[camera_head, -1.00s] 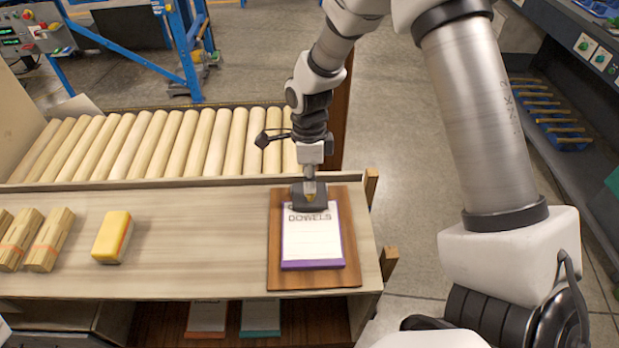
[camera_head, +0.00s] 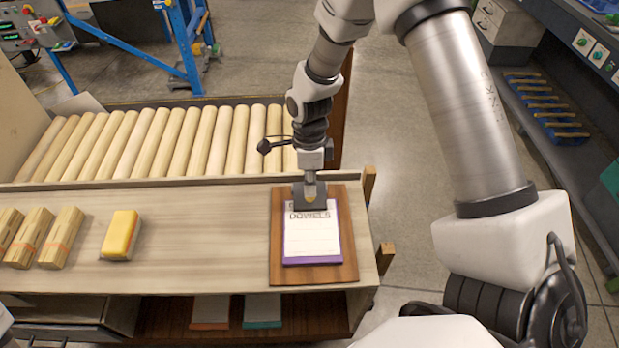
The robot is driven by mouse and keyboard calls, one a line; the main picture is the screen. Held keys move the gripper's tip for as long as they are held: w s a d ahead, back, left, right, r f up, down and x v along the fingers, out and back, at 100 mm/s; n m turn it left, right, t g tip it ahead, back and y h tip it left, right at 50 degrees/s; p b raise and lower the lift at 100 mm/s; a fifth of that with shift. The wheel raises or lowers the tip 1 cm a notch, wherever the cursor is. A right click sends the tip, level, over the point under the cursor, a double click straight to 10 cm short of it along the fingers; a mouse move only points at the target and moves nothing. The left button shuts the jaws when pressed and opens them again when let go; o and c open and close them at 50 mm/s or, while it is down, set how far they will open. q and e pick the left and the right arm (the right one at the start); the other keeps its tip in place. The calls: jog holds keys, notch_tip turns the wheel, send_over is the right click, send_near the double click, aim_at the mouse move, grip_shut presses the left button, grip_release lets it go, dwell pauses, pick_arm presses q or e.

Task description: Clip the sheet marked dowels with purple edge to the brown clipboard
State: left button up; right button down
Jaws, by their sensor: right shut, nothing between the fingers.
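The brown clipboard (camera_head: 348,262) lies flat at the right end of the wooden bench. The white sheet marked DOWELS with a purple edge (camera_head: 312,238) lies on it, its top end at the clipboard's dark clip (camera_head: 298,197). My right gripper (camera_head: 310,199) points down at the clip, shut and empty, its fingertips at or just above the clip. It hides part of the clip, and I cannot tell from here how far the sheet's top goes under it. My left gripper is not in view.
A yellow block (camera_head: 120,233) and several banded wood bundles (camera_head: 62,238) lie on the left of the bench. An orange-edged sheet (camera_head: 210,312) and a teal-edged sheet (camera_head: 262,310) lie on the shelf below. Wooden rollers (camera_head: 165,142) run behind the bench. The bench middle is clear.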

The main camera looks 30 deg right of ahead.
notch_tip(320, 180, up, 5)
jog(key=p, duration=0.5)
jog(key=shift+a+p, duration=0.1)
jog(key=shift+p, duration=0.2)
jog(key=shift+w+r+b, duration=0.1)
jog(key=shift+r+b, duration=0.45)
jog(key=shift+b, duration=0.55)
notch_tip(320, 180, up, 8)
jog(key=shift+f+b, duration=0.15)
jog(key=shift+b, duration=0.25)
